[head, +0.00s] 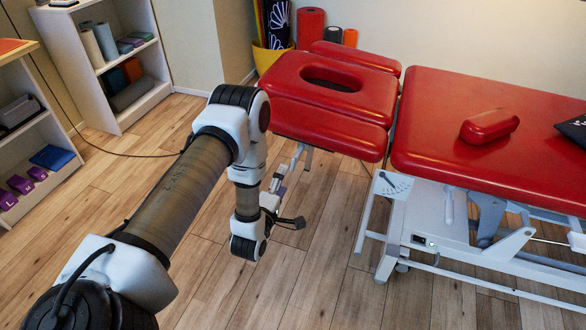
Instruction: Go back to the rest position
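My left arm comes in from the lower left, bends at a raised elbow and hangs down in front of the treatment table's head end. My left gripper (292,222) shows only as a small dark part beyond the wrist, over the floor. Its fingers are mostly hidden by the wrist, and I cannot tell whether they are open or shut. No held object is visible there. My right arm and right gripper are not in view.
The red treatment table (470,120), with its white frame, fills the right side. Shelves (118,60) stand at the left. A yellow bucket (266,58) stands at the back. Wooden floor is clear in front.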

